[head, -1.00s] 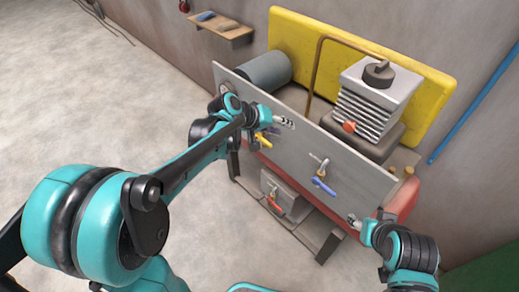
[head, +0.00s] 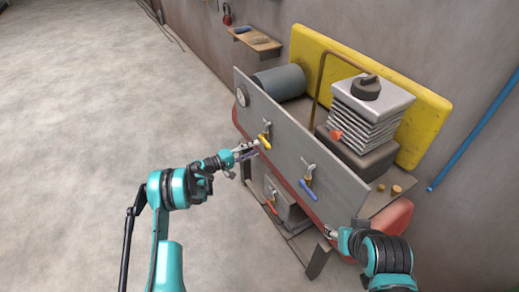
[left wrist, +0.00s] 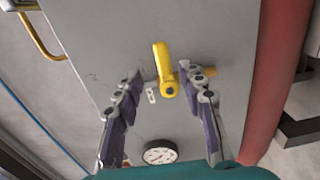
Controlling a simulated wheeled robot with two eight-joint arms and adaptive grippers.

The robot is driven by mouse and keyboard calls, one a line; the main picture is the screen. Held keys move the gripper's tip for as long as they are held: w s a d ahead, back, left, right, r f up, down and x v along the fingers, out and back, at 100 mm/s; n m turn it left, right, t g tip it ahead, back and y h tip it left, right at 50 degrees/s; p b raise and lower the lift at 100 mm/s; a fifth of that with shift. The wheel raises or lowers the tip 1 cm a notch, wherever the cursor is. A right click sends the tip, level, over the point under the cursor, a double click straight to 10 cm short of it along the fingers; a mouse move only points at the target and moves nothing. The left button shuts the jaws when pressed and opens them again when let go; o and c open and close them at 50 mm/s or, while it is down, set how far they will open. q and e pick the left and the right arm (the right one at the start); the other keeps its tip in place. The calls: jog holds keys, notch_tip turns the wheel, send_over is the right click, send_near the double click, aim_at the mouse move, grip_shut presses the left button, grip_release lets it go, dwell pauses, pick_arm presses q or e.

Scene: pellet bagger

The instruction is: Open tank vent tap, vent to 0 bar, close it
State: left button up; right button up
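A tap with a yellow handle (head: 265,141) sits on the grey panel (head: 300,150), left of the tap with a blue handle (head: 308,190). My left gripper (head: 250,150) is in front of the yellow tap. In the left wrist view the left gripper (left wrist: 165,88) is open, with its fingers apart on either side of the yellow handle (left wrist: 162,65); I see no clear contact. A round dial gauge (head: 241,97) is at the panel's left end and also shows in the left wrist view (left wrist: 160,152); its reading is too small to tell. My right gripper (head: 331,233) is by the panel's lower right end, its opening unclear.
A red tank (head: 398,217) lies behind the panel. A red-handled tap (head: 272,205) is below it. A bellows stack (head: 368,110) and a yellow board (head: 425,110) stand behind. The floor (head: 80,130) at left is clear.

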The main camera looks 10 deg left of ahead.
aim_at(265, 145)
pick_arm(q)
jog(key=x, duration=0.2)
jog(key=b+x, duration=0.1)
jog(key=x, duration=0.1)
jog(key=b+x, duration=0.1)
jog(key=x, duration=0.1)
jog(key=shift+d+f, duration=0.1)
jog(key=shift+f, duration=0.25)
jog(key=shift+w+d, duration=0.35)
jog(key=shift+d, duration=0.05)
jog(key=shift+r, duration=0.1)
grip_shut()
